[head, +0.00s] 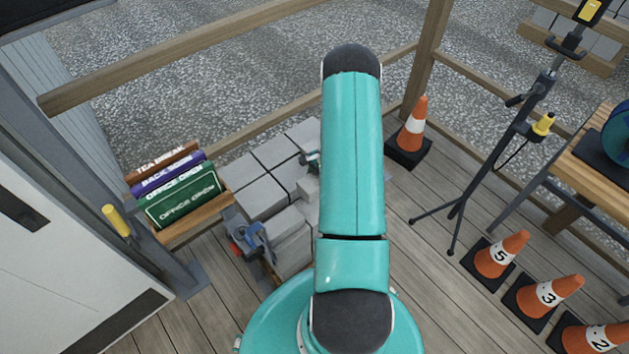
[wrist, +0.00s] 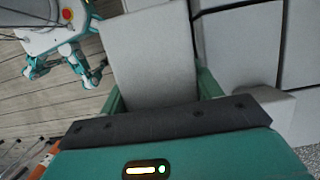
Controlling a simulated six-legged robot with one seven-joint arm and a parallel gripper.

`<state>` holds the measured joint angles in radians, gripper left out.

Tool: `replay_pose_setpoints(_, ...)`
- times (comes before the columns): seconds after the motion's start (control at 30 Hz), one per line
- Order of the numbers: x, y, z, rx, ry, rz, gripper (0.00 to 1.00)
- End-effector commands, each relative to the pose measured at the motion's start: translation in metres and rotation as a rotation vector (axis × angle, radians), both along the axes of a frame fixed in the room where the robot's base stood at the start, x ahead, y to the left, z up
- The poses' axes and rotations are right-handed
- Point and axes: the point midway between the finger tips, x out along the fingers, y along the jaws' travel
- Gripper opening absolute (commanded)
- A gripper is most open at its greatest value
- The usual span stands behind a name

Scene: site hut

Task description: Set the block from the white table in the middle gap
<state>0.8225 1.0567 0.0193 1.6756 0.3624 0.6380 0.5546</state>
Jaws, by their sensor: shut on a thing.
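In the wrist view my gripper (wrist: 160,92) is shut on a light grey block (wrist: 150,50), with a green finger on each side of it. Grey blocks (wrist: 238,48) lie to the right, with a dark narrow gap beside the held block. In the head view a group of grey blocks (head: 262,198) stands left of my arm, with dark seams between them. I cannot tell from these views whether the held block rests on anything, or which gap is the middle one. No white table is clearly in view.
A blue clamp-like tool (head: 255,240) sits at the near side of the blocks. Cones (head: 497,255), a tripod (head: 465,190) and a wooden bench (head: 600,150) stand right.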

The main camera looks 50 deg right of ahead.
Motion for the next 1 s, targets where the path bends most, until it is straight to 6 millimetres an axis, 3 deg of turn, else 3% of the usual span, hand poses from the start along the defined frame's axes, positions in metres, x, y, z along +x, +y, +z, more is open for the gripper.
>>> replay_pose_setpoints(1.0,0.002,-0.001,-0.058,-0.001,0.0,0.001,0.02)
